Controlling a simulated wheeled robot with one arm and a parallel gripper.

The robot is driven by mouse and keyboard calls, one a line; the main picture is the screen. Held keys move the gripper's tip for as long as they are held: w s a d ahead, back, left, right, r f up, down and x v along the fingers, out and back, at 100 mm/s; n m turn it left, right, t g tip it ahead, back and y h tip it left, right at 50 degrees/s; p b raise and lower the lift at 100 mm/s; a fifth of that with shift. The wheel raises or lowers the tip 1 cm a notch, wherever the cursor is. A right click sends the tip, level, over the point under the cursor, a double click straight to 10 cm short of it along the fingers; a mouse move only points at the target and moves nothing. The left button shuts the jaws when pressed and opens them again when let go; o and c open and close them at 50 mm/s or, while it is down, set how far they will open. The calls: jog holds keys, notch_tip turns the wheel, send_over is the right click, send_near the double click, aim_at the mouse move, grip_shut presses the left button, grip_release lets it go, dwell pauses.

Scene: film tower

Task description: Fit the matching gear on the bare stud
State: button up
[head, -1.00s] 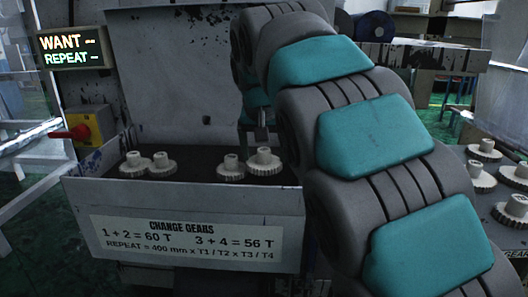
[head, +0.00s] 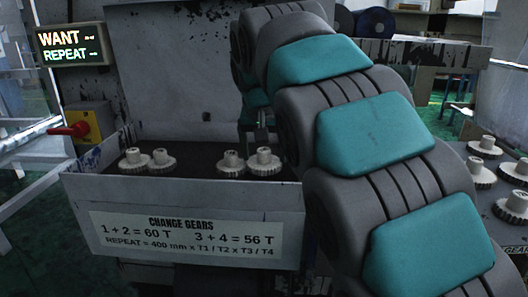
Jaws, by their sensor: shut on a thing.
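Two pale toothed gears, the far-left gear (head: 133,164) and its neighbour (head: 162,164), stand close together inside the grey box (head: 84,195). Two more, a third gear (head: 231,169) and a right-hand gear (head: 264,164), stand side by side at the box's right. Each has a raised hub. My gripper (head: 262,137) is small and partly hidden behind my arm, pointing down right at the hub of the right-hand gear. It is shut on that gear as far as I can tell; the contact is dark and small. I see no bare stud.
The box front carries a "CHANGE GEARS" label (head: 185,240) reading 1 + 2 = 60 T and 3 + 4 = 56 T. A lit WANT/REPEAT display (head: 72,47) has unreadable figures. A red-handled switch (head: 83,128) is at left. Several loose gears (head: 484,147) stand on the right-hand table.

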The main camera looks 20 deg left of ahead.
jog(key=shift+s+d+f+b, duration=0.1)
jog(key=shift+f+b, duration=0.25)
jog(key=shift+f, duration=0.55)
jog(key=o, duration=1.1)
jog(key=shift+o, duration=0.2)
jog(key=shift+r, duration=0.1)
jog(key=shift+r, duration=0.1)
